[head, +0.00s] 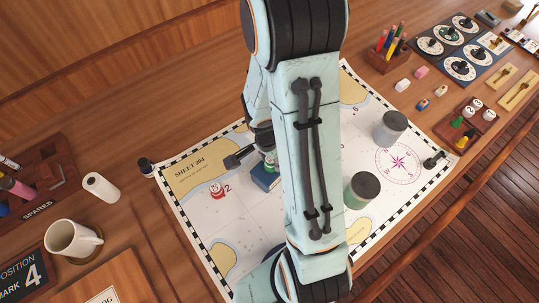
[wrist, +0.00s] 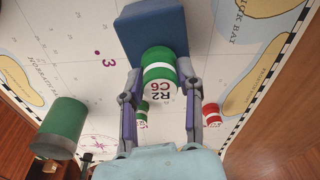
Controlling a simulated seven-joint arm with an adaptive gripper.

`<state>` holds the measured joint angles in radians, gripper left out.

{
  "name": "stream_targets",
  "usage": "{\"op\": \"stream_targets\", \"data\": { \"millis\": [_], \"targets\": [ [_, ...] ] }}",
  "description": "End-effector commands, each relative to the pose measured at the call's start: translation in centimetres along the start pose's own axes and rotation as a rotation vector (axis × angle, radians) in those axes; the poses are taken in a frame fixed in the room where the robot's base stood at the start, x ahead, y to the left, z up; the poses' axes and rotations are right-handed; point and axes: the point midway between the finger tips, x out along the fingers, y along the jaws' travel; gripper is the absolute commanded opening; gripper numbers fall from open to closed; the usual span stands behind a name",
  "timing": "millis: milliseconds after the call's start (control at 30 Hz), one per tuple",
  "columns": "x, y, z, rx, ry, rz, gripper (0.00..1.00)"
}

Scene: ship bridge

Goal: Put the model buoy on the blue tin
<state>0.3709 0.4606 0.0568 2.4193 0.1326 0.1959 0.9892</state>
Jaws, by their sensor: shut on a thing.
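My gripper (wrist: 159,70) is shut on the model buoy (wrist: 160,56), a green and white banded cylinder with lettering on its white part. The blue tin (wrist: 143,30), a plain blue block, lies just beyond the buoy in the wrist view, and the buoy overlaps its edge. In the head view the blue tin (head: 265,179) stands on the chart, with the green of the buoy (head: 270,161) right above it. My arm hides part of both there. I cannot tell whether the buoy touches the tin's top.
A small red and white buoy (head: 217,190) stands on the chart left of the tin. A green canister (head: 362,190) and a grey canister (head: 390,128) stand right of my arm. A mug (head: 73,238) and a white roll (head: 101,187) are at the left.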

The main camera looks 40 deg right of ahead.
Motion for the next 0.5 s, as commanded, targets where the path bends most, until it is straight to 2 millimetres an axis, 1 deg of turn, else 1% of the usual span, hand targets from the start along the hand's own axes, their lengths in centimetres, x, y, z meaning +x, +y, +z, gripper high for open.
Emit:
{"op": "stream_targets", "data": {
  "millis": [367, 400, 433, 467, 500],
  "targets": [
    [0.47, -0.01, 0.07, 0.0, 0.0, 0.0, 0.14],
    [0.42, -0.02, 0.05, 0.0, 0.001, -0.001, 0.47],
    [0.41, -0.03, 0.05, 0.0, 0.001, -0.001, 0.56],
    [0.41, -0.03, 0.05, 0.0, 0.001, -0.001, 0.61],
    [0.4, -0.02, 0.05, 0.0, 0.001, -0.001, 0.61]
  ]
}}
